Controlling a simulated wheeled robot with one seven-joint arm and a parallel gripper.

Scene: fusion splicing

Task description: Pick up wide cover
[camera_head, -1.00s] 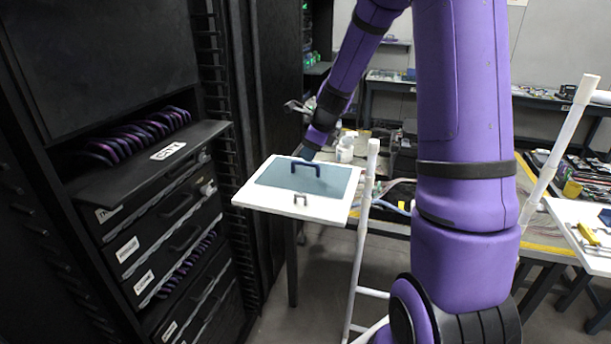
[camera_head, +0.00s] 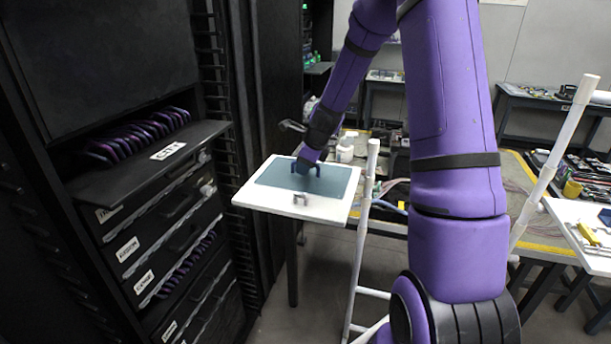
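A flat blue-grey panel (camera_head: 338,181), which looks like the wide cover, lies on a white board (camera_head: 262,205). A dark blue bridge-shaped handle (camera_head: 317,170) stands up near the panel's far left part. A small grey bracket (camera_head: 300,198) stands at the panel's near edge. My purple arm comes down from above, and its end, with my gripper (camera_head: 306,164), is low over the panel, right at the dark handle. It partly hides the handle. The fingers are too small and dark to make out, so I cannot tell whether they are around the handle.
A black rack (camera_head: 185,225) with labelled drawers and a shelf of purple-handled items stands at left, close to the board. White tubing (camera_head: 366,215) rises beside the board's right edge. Cluttered workbenches (camera_head: 540,240) stand behind and at right, with another white board (camera_head: 590,240) there.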

